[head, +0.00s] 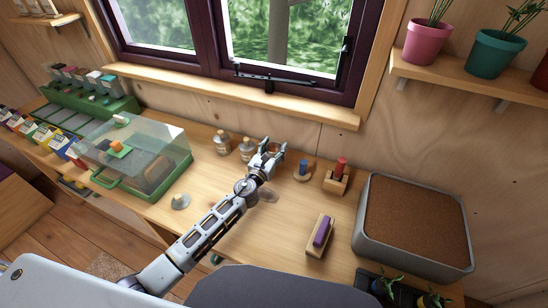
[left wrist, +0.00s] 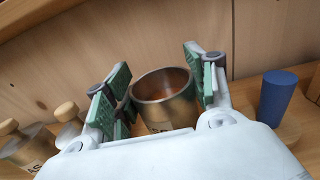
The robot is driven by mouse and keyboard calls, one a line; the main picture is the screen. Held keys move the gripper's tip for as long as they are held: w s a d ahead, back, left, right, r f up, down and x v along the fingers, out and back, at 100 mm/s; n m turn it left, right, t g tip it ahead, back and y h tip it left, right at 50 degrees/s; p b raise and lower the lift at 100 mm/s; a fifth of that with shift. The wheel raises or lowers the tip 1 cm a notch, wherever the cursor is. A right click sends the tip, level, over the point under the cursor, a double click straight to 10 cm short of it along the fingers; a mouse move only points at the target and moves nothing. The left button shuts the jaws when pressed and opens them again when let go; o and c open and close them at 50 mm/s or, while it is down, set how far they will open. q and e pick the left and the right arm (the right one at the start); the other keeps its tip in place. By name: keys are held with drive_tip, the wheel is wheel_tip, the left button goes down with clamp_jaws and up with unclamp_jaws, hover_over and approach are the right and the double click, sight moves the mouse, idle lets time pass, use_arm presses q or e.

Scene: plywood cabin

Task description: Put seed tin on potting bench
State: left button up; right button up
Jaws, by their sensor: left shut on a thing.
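The seed tin (left wrist: 165,97) is an open-topped metal cup with a brownish inside and a partly hidden label, seen in the left wrist view. My left gripper (left wrist: 160,88) has its green-padded fingers on both sides of it and is shut on it. In the head view my left gripper (head: 270,154) is over the back of the potting bench (head: 225,240), near the window wall, and its fingers mostly hide the tin. I cannot tell whether the tin touches the bench. My right gripper is not in view.
Two cork-stoppered jars (head: 222,143) stand left of the gripper; a blue peg (head: 303,168) and a red peg (head: 341,164) stand right. A clear-lidded green box (head: 135,150), a small knobbed lid (head: 180,201), a purple-topped block (head: 321,235) and a soil tray (head: 415,222) take up other bench space.

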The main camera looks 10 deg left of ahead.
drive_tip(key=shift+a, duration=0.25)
use_arm(q)
drive_tip(key=shift+f, duration=0.3)
drive_tip(key=shift+f+b, duration=1.05)
drive_tip(key=shift+f, duration=0.55)
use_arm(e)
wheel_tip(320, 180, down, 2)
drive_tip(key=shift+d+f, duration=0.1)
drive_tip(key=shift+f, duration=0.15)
use_arm(q)
drive_tip(key=shift+f+b, duration=0.1)
drive_tip(key=shift+b, duration=0.2)
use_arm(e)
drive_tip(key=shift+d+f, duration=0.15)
use_arm(q)
drive_tip(key=o, duration=1.1)
drive_tip(key=shift+r, duration=0.2)
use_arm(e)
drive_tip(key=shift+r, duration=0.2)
